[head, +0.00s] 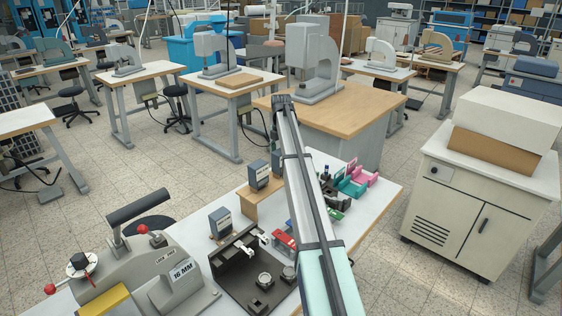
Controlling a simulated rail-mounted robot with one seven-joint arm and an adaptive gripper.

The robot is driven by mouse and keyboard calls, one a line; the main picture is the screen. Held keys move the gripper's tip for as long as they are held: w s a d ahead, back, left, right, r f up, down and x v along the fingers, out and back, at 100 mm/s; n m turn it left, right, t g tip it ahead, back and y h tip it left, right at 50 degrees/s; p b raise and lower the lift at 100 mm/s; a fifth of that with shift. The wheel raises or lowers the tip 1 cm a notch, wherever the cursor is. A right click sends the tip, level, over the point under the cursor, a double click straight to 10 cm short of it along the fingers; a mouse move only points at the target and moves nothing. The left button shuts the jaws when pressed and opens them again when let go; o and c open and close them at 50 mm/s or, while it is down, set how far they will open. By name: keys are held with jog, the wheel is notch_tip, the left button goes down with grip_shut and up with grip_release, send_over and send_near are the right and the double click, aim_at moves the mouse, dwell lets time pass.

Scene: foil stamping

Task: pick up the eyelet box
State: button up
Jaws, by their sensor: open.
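Two small dark blue-grey boxes with pale labels show in the head view, and the labels are too small to read. One box (220,222) stands at the left on the white worktable (379,207), behind a black fixture. The other box (259,174) is on a small wooden stand. I cannot tell which is the eyelet box. A further dark edge beside the second box is partly hidden by a long grey part of my body, which crosses the middle of the view. My gripper cannot be made out in this view.
A black fixture (238,277) and a grey hand press marked 16 MM (165,290) take up the table's front left. The wooden stand (262,208) is behind them. Pink and teal holders (357,183) are at the right. The table's right edge strip is bare.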

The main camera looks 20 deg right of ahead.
jog(key=shift+f+p, duration=0.9)
jog(key=shift+f, duration=1.25)
jog(key=c, duration=1.4)
